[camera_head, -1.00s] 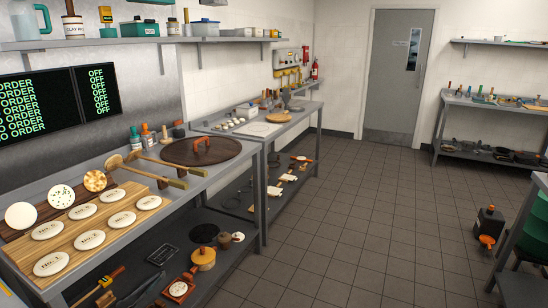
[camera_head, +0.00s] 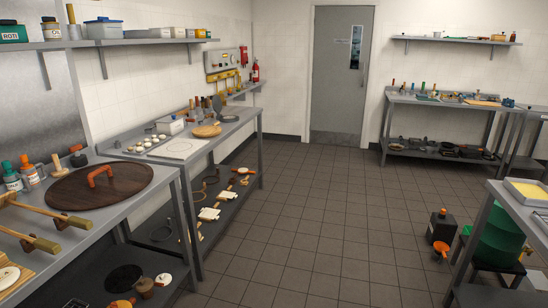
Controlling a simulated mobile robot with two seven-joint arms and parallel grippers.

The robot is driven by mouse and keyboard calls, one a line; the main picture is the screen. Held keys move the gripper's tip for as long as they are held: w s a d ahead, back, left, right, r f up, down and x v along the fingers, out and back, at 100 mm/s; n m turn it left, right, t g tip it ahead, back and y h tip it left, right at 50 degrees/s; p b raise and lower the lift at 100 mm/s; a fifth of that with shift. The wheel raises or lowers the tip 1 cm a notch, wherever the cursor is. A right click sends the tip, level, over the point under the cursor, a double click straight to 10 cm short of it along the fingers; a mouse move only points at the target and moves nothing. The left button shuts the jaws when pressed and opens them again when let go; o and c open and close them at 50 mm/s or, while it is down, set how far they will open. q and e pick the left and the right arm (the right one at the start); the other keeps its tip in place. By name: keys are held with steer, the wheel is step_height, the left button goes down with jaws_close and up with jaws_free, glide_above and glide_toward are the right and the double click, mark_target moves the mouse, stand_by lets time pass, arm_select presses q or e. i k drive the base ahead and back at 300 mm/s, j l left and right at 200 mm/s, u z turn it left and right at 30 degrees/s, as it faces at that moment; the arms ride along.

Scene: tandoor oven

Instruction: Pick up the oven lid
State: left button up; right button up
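The oven lid is most likely the large round dark brown disc (camera_head: 98,190) with an arched orange handle (camera_head: 100,176). It lies flat on the metal counter at the left in the head view. Neither of my grippers shows in this view, so I cannot tell where they are relative to the lid.
Two wooden-handled tools (camera_head: 30,240) lie on the counter just in front of the lid. Small bottles (camera_head: 29,172) stand behind it at the left. A second table (camera_head: 215,143) stands beyond. The tiled floor (camera_head: 320,220) is clear in the middle; a dark box (camera_head: 441,226) stands at right.

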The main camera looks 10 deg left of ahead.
mark_target(95, 187)
steer(key=i+u, duration=0.45)
steer(key=i+l+u, duration=0.2)
steer(key=i+u, duration=0.2)
steer(key=i, duration=0.25)
steer(key=i+u, duration=0.25)
steer(key=u, duration=0.15)
steer(key=i+l+u, duration=0.1)
steer(key=i+u, duration=0.3)
steer(key=i+l+u, duration=0.1)
steer(key=u, duration=0.3)
steer(key=l, duration=0.1)
